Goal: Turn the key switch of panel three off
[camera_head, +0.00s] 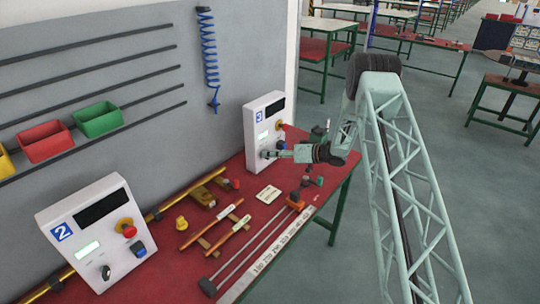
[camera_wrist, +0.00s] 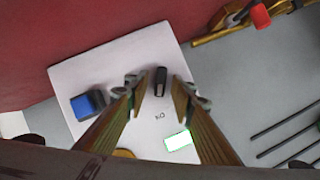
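Panel three (camera_head: 262,108) is a white box with a blue "3" label, standing upright at the far end of the red bench. Its white face fills the middle of the wrist view (camera_wrist: 85,70). The black key switch (camera_wrist: 160,80) shows there, its handle roughly upright in the picture. My gripper (camera_wrist: 159,90) is open, with one fingertip on each side of the key switch and a visible gap to each. In the head view my gripper (camera_head: 274,154) is at the panel's lower front and hides the key switch.
On panel three, a blue socket (camera_wrist: 88,104) and a lit display (camera_wrist: 178,141) flank the key switch. Panel two (camera_head: 95,235) stands nearer on the bench. Tools and rods, including a wooden-handled tool (camera_head: 210,221), lie on the red bench top (camera_head: 190,270).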

